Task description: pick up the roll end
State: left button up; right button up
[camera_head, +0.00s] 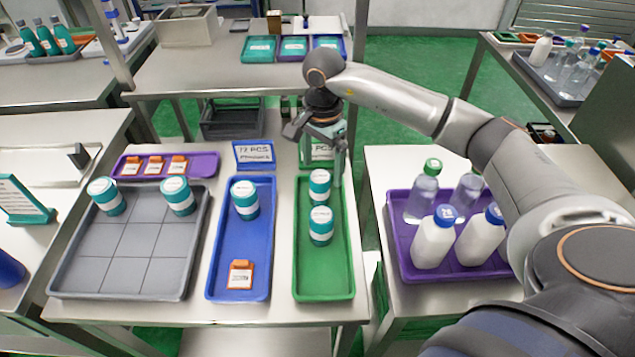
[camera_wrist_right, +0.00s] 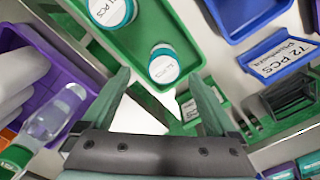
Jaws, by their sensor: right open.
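I cannot make out anything that is clearly a roll end in either view. My right gripper (camera_head: 325,160) is above the back end of the green tray (camera_head: 323,277), pointing down. In the right wrist view its two green fingers (camera_wrist_right: 158,78) are apart with nothing between them. Two teal jars with white labels stand in the green tray: the back jar (camera_head: 319,187), close to the gripper, and the front jar (camera_head: 321,226). In the wrist view a jar (camera_wrist_right: 164,66) lies just beyond the fingertips, not touched. My left gripper is not in view.
A blue tray (camera_head: 238,277) holds a teal jar and an orange card. A grey gridded tray (camera_head: 130,250) holds two jars. A purple tray (camera_head: 455,272) at right holds several bottles. Sign stands (camera_head: 254,155) rise behind the trays. The front of the green tray is clear.

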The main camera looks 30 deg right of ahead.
aim_at(322, 177)
notch_tip(322, 177, down, 4)
jog(key=shift+r, duration=0.25)
jog(key=shift+w+a+f+p, duration=0.1)
jog(key=shift+f+p, duration=0.15)
jog(key=shift+f, duration=0.65)
jog(key=shift+w+d+f+p, duration=0.1)
jog(key=shift+f+p, duration=0.1)
jog(key=shift+f, duration=0.75)
jog(key=shift+w+a+f+p, duration=0.1)
jog(key=shift+f+p, duration=0.15)
jog(key=shift+f, duration=0.65)
jog(key=shift+c, duration=0.2)
jog(key=c, duration=1.4)
jog(key=shift+r, duration=0.15)
